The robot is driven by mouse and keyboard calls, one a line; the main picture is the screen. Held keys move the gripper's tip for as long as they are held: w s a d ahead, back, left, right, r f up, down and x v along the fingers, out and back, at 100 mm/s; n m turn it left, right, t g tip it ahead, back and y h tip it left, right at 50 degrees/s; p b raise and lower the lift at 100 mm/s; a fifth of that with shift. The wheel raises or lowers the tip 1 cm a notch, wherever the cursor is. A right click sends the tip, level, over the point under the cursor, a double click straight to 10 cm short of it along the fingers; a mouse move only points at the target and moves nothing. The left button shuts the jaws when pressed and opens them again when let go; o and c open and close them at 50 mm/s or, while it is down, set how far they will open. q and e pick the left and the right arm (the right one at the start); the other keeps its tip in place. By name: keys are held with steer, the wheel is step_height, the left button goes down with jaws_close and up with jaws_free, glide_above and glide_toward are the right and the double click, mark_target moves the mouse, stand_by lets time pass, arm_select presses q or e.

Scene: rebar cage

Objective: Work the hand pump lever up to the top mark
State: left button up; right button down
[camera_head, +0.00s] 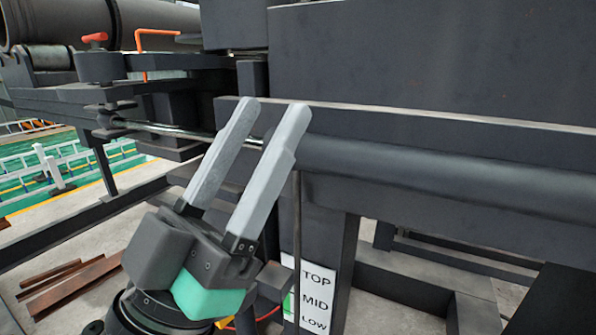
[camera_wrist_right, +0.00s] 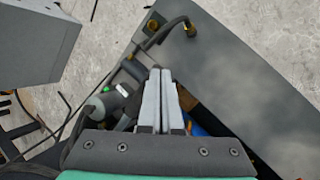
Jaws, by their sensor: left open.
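A white label plate (camera_head: 317,295) marked TOP, MID and LOW stands at the lower middle of the head view, with a small green patch at its left edge. A thin dark upright rod (camera_head: 297,220) runs down to the plate; I cannot tell whether it is the pump lever. My left gripper (camera_head: 273,108) is open, its two grey fingers pointing up, left of the rod and above the plate. A shiny thin bar (camera_head: 175,131) passes behind its fingers. My right gripper (camera_wrist_right: 161,70) has its fingers together; nothing is visible between them.
Large dark steel beams (camera_head: 430,60) fill the right of the head view. An orange bent handle (camera_head: 143,45) and a red knob (camera_head: 95,38) are at upper left. The wrist view shows a black hose (camera_wrist_right: 165,32) with brass fittings on a grey plate (camera_wrist_right: 235,70).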

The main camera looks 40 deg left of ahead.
steer(key=shift+s+f, duration=0.1)
steer(key=shift+f, duration=0.4)
steer(key=shift+s+f+b, duration=0.1)
steer(key=shift+f+b, duration=0.55)
steer(key=shift+b, duration=0.2)
steer(key=shift+f, duration=0.1)
steer(key=shift+s+f+b, duration=0.1)
steer(key=shift+f+b, duration=0.5)
steer(key=shift+f+b, duration=0.7)
